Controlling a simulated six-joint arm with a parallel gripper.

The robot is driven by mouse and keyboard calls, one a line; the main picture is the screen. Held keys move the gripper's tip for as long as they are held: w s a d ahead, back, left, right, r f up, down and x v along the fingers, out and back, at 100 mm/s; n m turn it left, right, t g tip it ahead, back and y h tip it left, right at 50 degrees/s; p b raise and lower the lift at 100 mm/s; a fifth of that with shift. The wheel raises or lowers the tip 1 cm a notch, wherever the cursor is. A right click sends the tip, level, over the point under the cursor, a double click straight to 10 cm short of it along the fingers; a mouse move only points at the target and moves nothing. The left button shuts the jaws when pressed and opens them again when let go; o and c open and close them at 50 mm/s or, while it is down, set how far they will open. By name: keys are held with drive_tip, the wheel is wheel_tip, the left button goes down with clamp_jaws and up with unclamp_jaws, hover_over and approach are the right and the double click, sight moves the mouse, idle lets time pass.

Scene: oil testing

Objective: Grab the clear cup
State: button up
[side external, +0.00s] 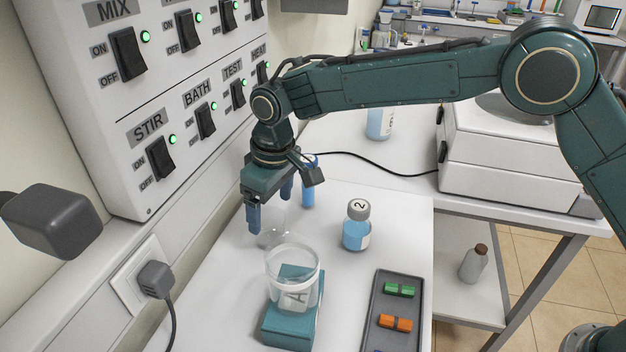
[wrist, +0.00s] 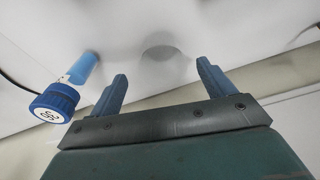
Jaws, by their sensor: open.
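A clear cup (side external: 270,236) stands on the white table below my gripper (side external: 270,208) in the side view; it is very faint. In the wrist view the clear cup (wrist: 163,50) shows as a pale rounded outline between and beyond the blue fingers of my gripper (wrist: 161,72). The fingers are spread apart and hold nothing. A second clear vessel, a beaker marked A (side external: 293,265), stands on a teal block (side external: 290,328) in front of the faint cup. I cannot tell the exact gap between fingers and cup.
A blue tube (side external: 308,190) stands close behind my gripper; its blue cap (wrist: 55,102) shows in the wrist view. A bottle marked 2 (side external: 356,232) and a grey tray (side external: 372,335) with green and orange pieces are to the right. A switch panel (side external: 150,95) borders the left.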

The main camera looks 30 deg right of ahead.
sight(269, 223)
drive_tip(key=shift+f, duration=0.2)
drive_tip(key=shift+w+a+f, duration=0.15)
drive_tip(key=shift+f, duration=1.1)
drive_tip(key=shift+w+a+f, duration=0.1)
drive_tip(key=shift+a+f, duration=0.05)
drive_tip(key=shift+f, duration=1.1)
drive_tip(key=c, duration=1.1)
drive_tip(key=shift+o, duration=0.2)
drive_tip(key=shift+r, duration=0.1)
wheel_tip(269, 223, up, 20)
